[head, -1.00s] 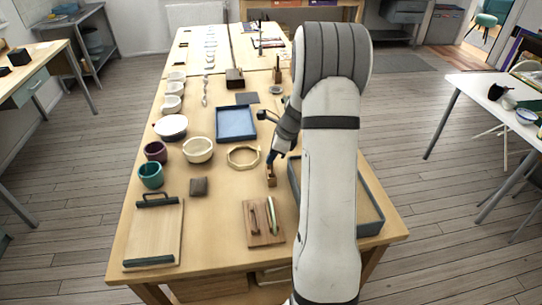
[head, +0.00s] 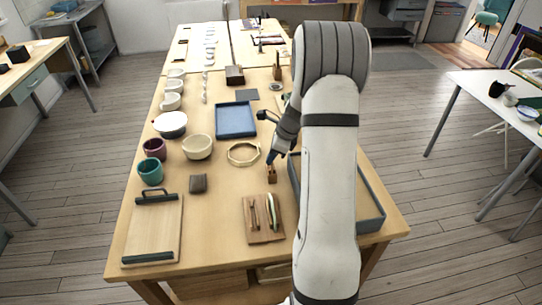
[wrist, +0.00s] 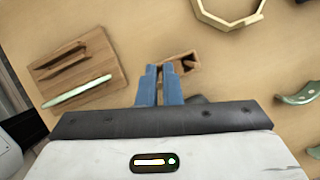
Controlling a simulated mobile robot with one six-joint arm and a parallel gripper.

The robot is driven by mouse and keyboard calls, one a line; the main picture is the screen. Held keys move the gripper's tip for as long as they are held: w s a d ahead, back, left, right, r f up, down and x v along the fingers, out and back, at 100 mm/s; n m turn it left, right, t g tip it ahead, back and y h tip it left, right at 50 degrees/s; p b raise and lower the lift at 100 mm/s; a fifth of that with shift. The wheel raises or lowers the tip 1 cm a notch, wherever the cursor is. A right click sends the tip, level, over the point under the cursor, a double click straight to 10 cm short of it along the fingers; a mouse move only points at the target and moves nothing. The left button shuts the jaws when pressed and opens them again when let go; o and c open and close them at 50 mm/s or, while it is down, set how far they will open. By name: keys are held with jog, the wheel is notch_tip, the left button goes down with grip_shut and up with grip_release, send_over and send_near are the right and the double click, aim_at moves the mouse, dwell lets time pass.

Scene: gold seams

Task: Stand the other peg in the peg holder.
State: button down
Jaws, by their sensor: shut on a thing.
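My gripper (head: 271,161) points down right at the holder. In the wrist view my gripper (wrist: 160,70) has its two blue fingers close together, shut on a peg that is mostly hidden between them. I cannot tell whether the peg touches the holder.
A wooden board (head: 252,235) with a pale green stick lies in front. An octagonal ring (head: 243,153) and blue tray (head: 235,121) lie behind. A large blue-edged tray (head: 372,224) is at the right, partly behind my arm. Bowls and cups line the left.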

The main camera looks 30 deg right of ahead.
jog(key=shift+f+b, duration=0.7)
jog(key=shift+f, duration=0.55)
dwell(0.8)
jog(key=c, duration=1.5)
grip_release()
jog(key=shift+o, duration=0.2)
jog(key=o, duration=0.4)
jog(key=shift+r, duration=0.15)
jog(key=shift+r+p, duration=2.65)
jog(key=shift+r, duration=0.25)
